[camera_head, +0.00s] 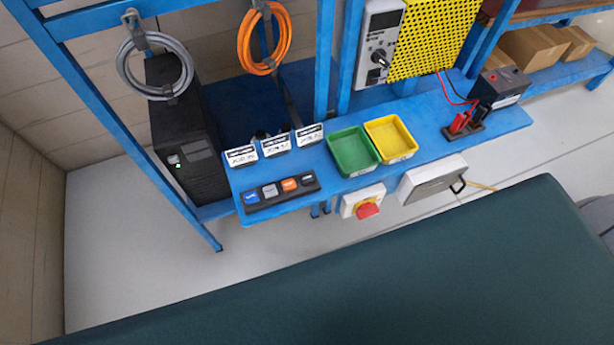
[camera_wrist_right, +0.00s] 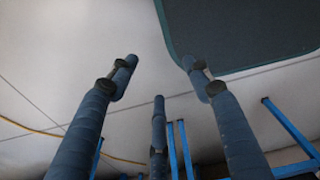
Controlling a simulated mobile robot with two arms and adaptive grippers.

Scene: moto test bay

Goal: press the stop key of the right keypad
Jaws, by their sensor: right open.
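In the head view a dark strip with several square keys (camera_head: 282,198) lies on the front left of the blue bench. From left to right its keys are blue (camera_head: 251,197), grey (camera_head: 270,190), orange (camera_head: 289,185) and dark. Their markings are too small to read, and I cannot tell which one is the stop key. I see no second keypad like it. My right gripper (camera_wrist_right: 158,68) shows only in the right wrist view, with its fingers spread and nothing between them. It is away from the strip, with floor behind it. My left gripper is not in view.
Three white label cards (camera_head: 275,146) stand behind the strip. A green tray (camera_head: 341,142) and a yellow tray (camera_head: 408,150) sit to its right. A red knob (camera_head: 367,209) on a white box is below the bench edge. A dark green surface (camera_head: 400,285) fills the foreground.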

